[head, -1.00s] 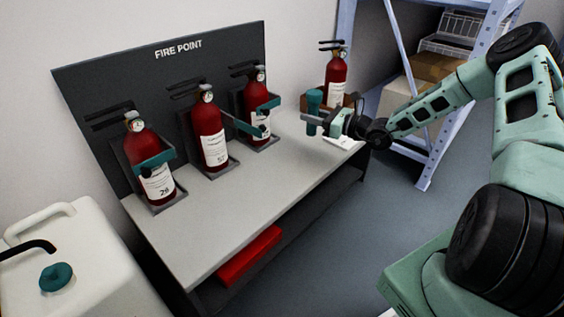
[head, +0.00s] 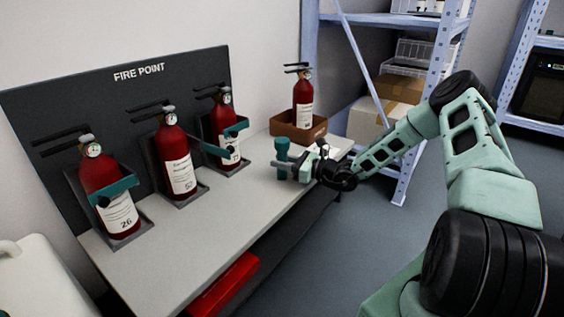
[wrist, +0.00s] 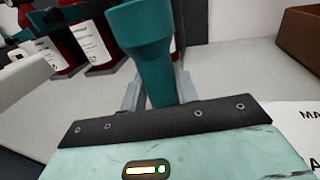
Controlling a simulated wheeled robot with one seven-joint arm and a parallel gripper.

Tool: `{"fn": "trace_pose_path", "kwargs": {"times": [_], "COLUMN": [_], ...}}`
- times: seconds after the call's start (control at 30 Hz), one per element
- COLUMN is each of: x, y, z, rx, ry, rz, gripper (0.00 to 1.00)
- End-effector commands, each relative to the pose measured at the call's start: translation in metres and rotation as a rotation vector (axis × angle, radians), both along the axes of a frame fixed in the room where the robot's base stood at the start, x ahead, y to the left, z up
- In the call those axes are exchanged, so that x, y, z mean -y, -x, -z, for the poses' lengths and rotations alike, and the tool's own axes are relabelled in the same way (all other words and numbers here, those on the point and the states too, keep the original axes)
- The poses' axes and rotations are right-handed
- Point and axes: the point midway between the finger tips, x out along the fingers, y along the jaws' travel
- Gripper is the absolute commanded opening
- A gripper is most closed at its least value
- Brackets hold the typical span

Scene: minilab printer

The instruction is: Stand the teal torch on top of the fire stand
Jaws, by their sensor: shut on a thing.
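The teal torch (head: 282,150) is upright in my gripper (head: 284,166), its wider head above the fingers. In the wrist view the torch (wrist: 142,45) fills the upper middle, between the grey fingers of my gripper (wrist: 158,92). The fire stand (head: 225,205) is a grey-topped bench with a dark "FIRE POINT" back panel. The torch appears over the right part of its top. I cannot tell whether the torch's lower end touches the top.
Three red extinguishers (head: 178,165) stand in brackets along the back panel. Another extinguisher (head: 303,105) stands in a brown box (head: 290,130) behind the torch. A blue shelf rack (head: 447,50) is at the back. The bench's middle front is clear.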

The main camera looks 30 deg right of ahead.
Motion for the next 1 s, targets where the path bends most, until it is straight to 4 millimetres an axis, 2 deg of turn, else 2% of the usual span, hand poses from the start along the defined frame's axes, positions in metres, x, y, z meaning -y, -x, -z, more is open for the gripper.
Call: {"fn": "trace_pose_path", "kwargs": {"times": [0.03,0.1,0.47,0.57,1.0], "x": [0.000,0.000,0.002,0.009,0.056], "y": [0.000,0.000,0.002,0.012,0.084], "z": [0.000,0.000,-0.004,-0.006,-0.006], "rx": [0.000,0.000,0.000,-0.002,-0.001], "ry": [0.000,0.000,0.000,0.001,0.000], "rz": [0.000,0.000,0.001,0.002,0.003], "gripper": [0.38,0.52,0.52,0.52,0.52]}}
